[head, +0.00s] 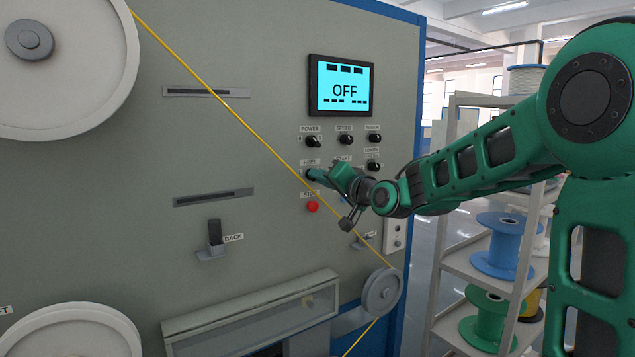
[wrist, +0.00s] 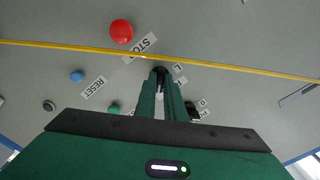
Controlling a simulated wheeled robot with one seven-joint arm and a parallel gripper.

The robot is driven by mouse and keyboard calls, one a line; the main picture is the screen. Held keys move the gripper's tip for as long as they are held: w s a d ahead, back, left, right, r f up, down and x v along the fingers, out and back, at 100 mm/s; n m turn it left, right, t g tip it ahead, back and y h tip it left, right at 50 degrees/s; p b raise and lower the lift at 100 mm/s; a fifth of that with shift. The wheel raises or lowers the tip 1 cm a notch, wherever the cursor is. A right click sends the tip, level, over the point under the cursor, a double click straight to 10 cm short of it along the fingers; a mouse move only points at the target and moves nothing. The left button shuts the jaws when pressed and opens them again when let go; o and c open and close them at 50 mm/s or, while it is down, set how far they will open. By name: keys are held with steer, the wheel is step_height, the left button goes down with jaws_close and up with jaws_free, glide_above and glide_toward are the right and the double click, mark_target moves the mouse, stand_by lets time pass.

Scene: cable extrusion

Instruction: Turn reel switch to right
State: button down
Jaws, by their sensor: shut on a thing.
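The reel switch (head: 309,174) is a small black knob under the "REEL" label on the grey machine panel. My gripper (head: 316,174) reaches it from the right, with its green fingers pointed at the panel. In the wrist view my gripper (wrist: 161,82) has its two fingers close together on the black reel switch (wrist: 160,71). The fingers hide most of the knob, so I cannot tell which way it points. The screen (head: 342,86) above reads "OFF".
A yellow cable (head: 225,107) runs diagonally across the panel, close to my gripper. The red stop button (head: 312,207) sits just below the reel switch. The power (head: 312,141) and speed (head: 345,140) knobs are above. A shelf with spools (head: 495,247) stands at right.

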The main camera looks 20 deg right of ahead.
steer(key=shift+d+f, duration=0.1)
steer(key=shift+f, duration=0.2)
steer(key=c, duration=1.8)
jaws_free()
steer(key=shift+c, duration=0.2)
steer(key=shift+r, duration=0.15)
steer(key=v, duration=1)
steer(key=shift+s, duration=0.35)
steer(key=shift+d, duration=0.1)
